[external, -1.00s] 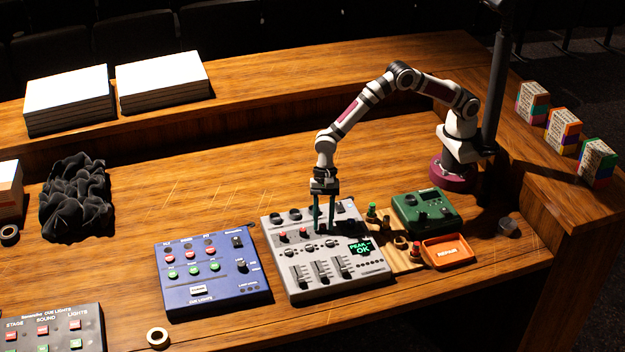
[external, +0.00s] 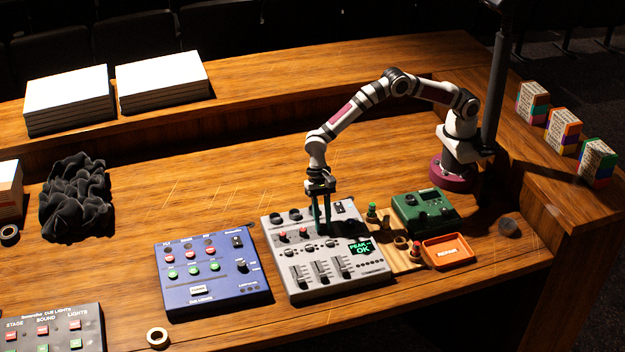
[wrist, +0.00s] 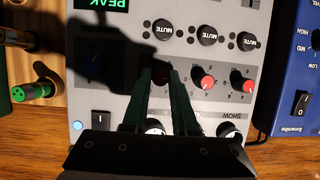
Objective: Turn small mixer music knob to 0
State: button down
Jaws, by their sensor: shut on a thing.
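The small grey mixer (external: 296,283) lies on the desk with its lit screen (external: 360,248) reading PEAK OK. My gripper (external: 322,228) points down over its upper right part. In the wrist view the mixer appears upside down, and my gripper (wrist: 161,76) has its fingertips closed together on a small knob (wrist: 160,73) in the row of red knobs. The fingers and their shadow hide most of that knob, so its pointer and label cannot be read. Two red knobs (wrist: 203,78) (wrist: 242,78) stand free beside it.
Mute buttons (wrist: 207,35) and pale-topped knobs (wrist: 237,127) flank the red row. A blue panel (external: 212,272) stands left of the mixer. A green box (external: 425,211) and an orange tray (external: 447,251) are to its right. Bare desk lies behind the mixer.

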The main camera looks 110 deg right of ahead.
jog(key=n+g, duration=0.1)
jog(key=n, duration=0.3)
jog(key=shift+w+g, duration=0.15)
jog(key=shift+g, duration=0.25)
jog(key=shift+n+g+h, duration=0.4)
jog(key=shift+n+g, duration=0.2)
jog(key=shift+n, duration=1.4)
jog(key=c, duration=0.7)
grip_release()
jog(key=r, duration=0.4)
jog(key=shift+d+r, duration=0.35)
jog(key=s+d+r, duration=0.3)
jog(key=d+r, duration=0.3)
jog(key=d, duration=0.4)
jog(key=shift+d+r, duration=0.15)
jog(key=shift+d, duration=0.15)
